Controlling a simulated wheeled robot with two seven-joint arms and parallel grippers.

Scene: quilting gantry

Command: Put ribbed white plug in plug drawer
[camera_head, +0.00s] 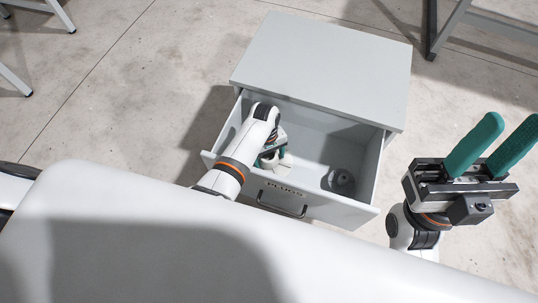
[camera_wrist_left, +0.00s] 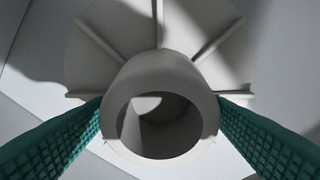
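The ribbed white plug (camera_wrist_left: 155,70) fills the left wrist view, with a hollow round tube facing the camera and a wide flange with radial ribs behind it. In the head view, part of the plug (camera_head: 286,161) shows low inside the open plug drawer (camera_head: 330,207), whose front bears a label reading PLUGS. My left gripper (camera_head: 272,158) reaches down into the drawer's left part. Its teal fingers close on both sides of the tube; their tips are partly hidden. I cannot tell whether the plug touches the drawer floor. My right gripper (camera_head: 516,118) is open, empty, and right of the cabinet.
A dark grey round piece (camera_head: 341,181) lies in the drawer's right part. The grey cabinet top (camera_head: 325,65) is bare. Metal frame legs (camera_head: 447,30) stand at the upper right, and more legs at the upper left. The concrete floor around the cabinet is mostly clear.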

